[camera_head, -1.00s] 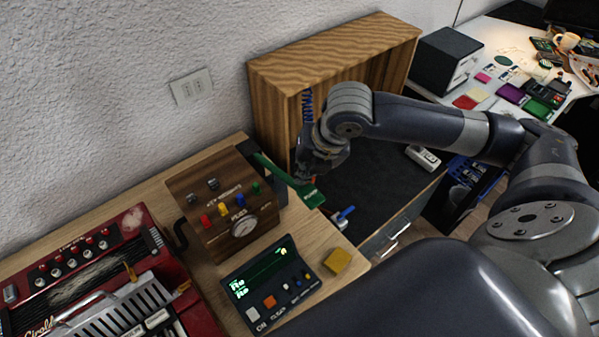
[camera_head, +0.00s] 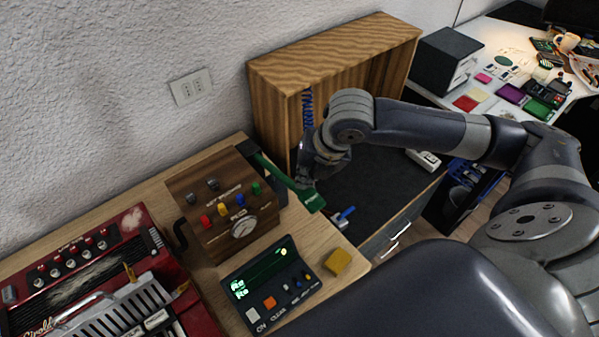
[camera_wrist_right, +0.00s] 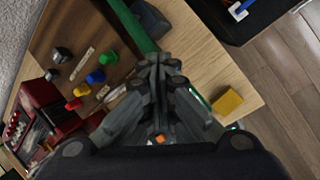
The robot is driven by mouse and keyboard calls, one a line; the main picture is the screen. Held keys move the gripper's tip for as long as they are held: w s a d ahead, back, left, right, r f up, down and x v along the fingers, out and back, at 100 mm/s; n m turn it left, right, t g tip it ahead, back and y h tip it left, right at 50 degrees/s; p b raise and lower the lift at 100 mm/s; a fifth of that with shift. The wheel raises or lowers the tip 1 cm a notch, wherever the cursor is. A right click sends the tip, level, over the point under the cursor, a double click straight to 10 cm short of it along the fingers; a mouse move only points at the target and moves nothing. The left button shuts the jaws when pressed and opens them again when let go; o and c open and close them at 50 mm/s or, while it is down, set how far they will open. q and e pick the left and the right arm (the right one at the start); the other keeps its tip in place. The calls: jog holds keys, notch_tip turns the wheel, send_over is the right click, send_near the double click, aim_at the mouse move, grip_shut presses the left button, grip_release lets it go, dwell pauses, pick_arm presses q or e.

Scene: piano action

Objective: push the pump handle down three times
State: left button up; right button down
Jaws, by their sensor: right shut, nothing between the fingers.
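The pump handle is a green lever (camera_head: 280,175) at the right side of a wooden box (camera_head: 222,205) with coloured knobs and a round gauge. It slopes down to the right, its wide end out past the table edge. My right gripper (camera_head: 304,183) is shut and empty, its fingertips at the handle near that end; contact is not clear. In the right wrist view the closed fingertips (camera_wrist_right: 158,66) overlap the green handle (camera_wrist_right: 134,28), hiding part of it. My left gripper is not in view.
A dark console (camera_head: 270,285) with a lit display and a yellow block (camera_head: 337,261) are in front of the wooden box. A red accordion-like device (camera_head: 105,270) is at left. An open wooden cabinet (camera_head: 275,95) stands behind my right gripper.

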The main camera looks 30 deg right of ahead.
jog(key=shift+s+f, duration=0.35)
jog(key=shift+f, duration=0.3)
dwell(0.5)
dwell(0.5)
jog(key=shift+w+r+p, duration=0.2)
jog(key=shift+r+p, duration=0.35)
jog(key=shift+w+r+p, duration=0.2)
jog(key=shift+r+p, duration=0.3)
jog(key=shift+p, duration=0.05)
jog(key=shift+w+a+r+p, duration=0.1)
jog(key=shift+w+r+p, duration=0.25)
jog(key=shift+r+p, duration=0.5)
jog(key=shift+w+r+p, duration=0.35)
jog(key=shift+r+p, duration=0.25)
jog(key=shift+p, duration=0.45)
jog(key=shift+w+a+r+p, duration=0.1)
jog(key=shift+w+r+p, duration=0.25)
jog(key=shift+r+p, duration=0.5)
jog(key=shift+f, duration=0.2)
jog(key=shift+w, duration=0.1)
jog(key=r+p, duration=0.1)
jog(key=p, duration=0.1)
jog(key=w+r+p, duration=0.1)
jog(key=r, duration=0.1)
jog(key=w+r+p, duration=0.1)
jog(key=p, duration=0.1)
jog(key=shift+a+r+p, duration=0.1)
jog(key=shift+r+p, duration=0.25)
